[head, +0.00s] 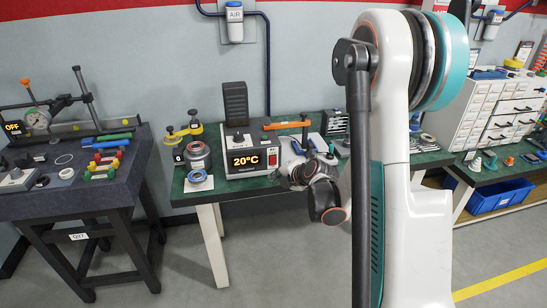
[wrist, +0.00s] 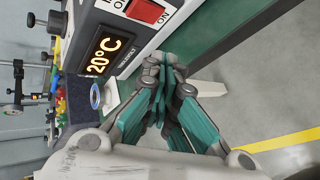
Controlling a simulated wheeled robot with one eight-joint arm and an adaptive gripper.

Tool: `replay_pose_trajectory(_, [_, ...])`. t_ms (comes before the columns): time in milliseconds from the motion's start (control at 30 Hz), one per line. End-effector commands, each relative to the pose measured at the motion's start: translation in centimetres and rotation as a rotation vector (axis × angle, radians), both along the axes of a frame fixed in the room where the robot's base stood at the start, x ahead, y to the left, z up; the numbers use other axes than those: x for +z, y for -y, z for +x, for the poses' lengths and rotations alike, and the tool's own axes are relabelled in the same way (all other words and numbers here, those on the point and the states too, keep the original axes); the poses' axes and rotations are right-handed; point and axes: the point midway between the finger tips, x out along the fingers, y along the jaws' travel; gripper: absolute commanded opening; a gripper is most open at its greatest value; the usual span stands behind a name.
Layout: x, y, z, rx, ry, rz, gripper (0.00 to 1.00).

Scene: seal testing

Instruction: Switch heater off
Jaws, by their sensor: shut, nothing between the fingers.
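Which way the rocker is tilted I cannot tell. My gripper (wrist: 168,66) is shut and empty, in front of the heater's switch end, with a visible gap to the switch.
A jar (head: 198,157) and a blue-and-white ring (head: 197,177) stand left of the heater. An orange-handled tool (head: 288,125) lies behind it. A dark table (head: 60,200) with a gauge stand is at the left. The floor in front is clear.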

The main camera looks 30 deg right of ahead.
Motion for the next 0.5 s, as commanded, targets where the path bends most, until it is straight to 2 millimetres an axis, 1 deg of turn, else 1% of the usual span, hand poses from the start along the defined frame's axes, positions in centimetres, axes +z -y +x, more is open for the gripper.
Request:
replay_pose_trajectory(33, [0.2, 0.2, 0.8, 0.001, 0.0, -0.001, 0.0])
replay_pose_trajectory(200, [0.3, 0.7, 2.6, 0.0, 0.0, 0.0, 0.0])
replay_pose_trajectory(300, [0.4, 1.0, 3.4, 0.0, 0.0, 0.0, 0.0])
replay_pose_trajectory(500, [0.5, 1.2, 4.2, 0.0, 0.0, 0.0, 0.0])
